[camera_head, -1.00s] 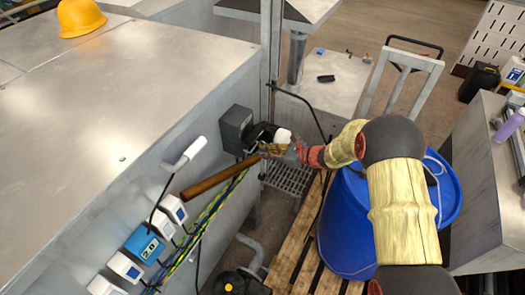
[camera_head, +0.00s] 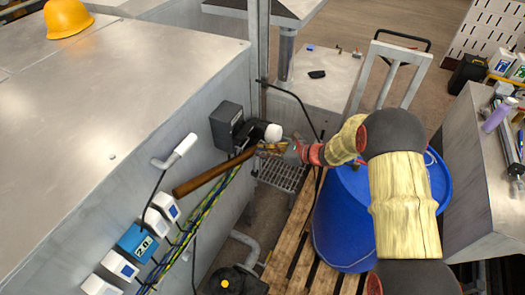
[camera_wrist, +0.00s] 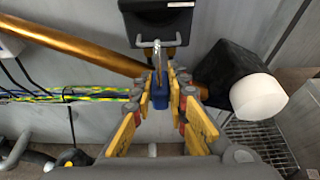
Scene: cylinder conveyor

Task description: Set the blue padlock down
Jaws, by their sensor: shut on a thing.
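My gripper (camera_wrist: 160,84) has yellow finger pads and is shut on the blue padlock (camera_wrist: 160,94). In the wrist view, a narrow part of its blue body shows between the fingertips, with the metal shackle (camera_wrist: 157,64) standing up past them. The shackle is close to a metal loop (camera_wrist: 148,44) under the dark grey box (camera_wrist: 158,18); I cannot tell whether they touch. In the head view my gripper (camera_head: 270,149) is beside the machine's side wall, just right of the dark box (camera_head: 227,124). The padlock cannot be made out there.
A brown rod (camera_head: 212,173) runs along the wall at left, near cables and several switch boxes. A black part with a white cylindrical end (camera_wrist: 259,97) is close on the right. A wire rack (camera_head: 282,174) is below, and a blue barrel (camera_head: 340,226) stands under my arm.

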